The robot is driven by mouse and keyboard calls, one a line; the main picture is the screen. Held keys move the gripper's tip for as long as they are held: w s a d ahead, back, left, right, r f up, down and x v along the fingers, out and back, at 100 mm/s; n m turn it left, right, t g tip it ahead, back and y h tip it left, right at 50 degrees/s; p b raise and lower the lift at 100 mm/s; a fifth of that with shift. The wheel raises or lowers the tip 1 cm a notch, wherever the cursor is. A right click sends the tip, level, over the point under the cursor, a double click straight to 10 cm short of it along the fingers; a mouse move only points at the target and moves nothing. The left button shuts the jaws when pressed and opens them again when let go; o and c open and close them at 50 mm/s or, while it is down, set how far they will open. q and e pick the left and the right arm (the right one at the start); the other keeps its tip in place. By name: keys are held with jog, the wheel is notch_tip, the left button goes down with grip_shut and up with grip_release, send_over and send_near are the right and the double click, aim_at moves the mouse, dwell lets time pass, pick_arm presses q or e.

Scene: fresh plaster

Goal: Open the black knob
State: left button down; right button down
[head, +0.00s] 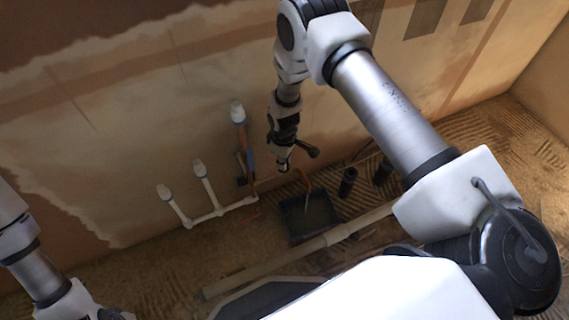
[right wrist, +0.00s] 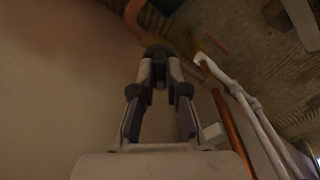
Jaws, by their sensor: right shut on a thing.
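My right gripper (head: 284,162) reaches down close to the plastered wall, and its two fingers also show in the right wrist view (right wrist: 159,62). There the fingers close in on a dark round thing, which looks like the black knob (right wrist: 157,50), and are shut on it. An orange-brown pipe (right wrist: 134,16) runs just beyond the knob. In the head view the knob is mostly hidden by the gripper, and its turn angle cannot be told. My left arm shows at the lower left of the head view; its gripper is out of frame.
White pipes with pale caps (head: 200,166) stand along the wall, left of the right gripper. A dark tray (head: 287,226) lies on the rough floor. Black cylinders (head: 348,181) stand right of it. A long pale pipe (head: 280,262) crosses the floor in front.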

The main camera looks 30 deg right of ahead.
jog(key=n, duration=0.5)
jog(key=shift+f, duration=0.1)
jog(key=n, duration=0.5)
jog(key=shift+n, duration=0.3)
jog(key=c, duration=1.1)
grip_release()
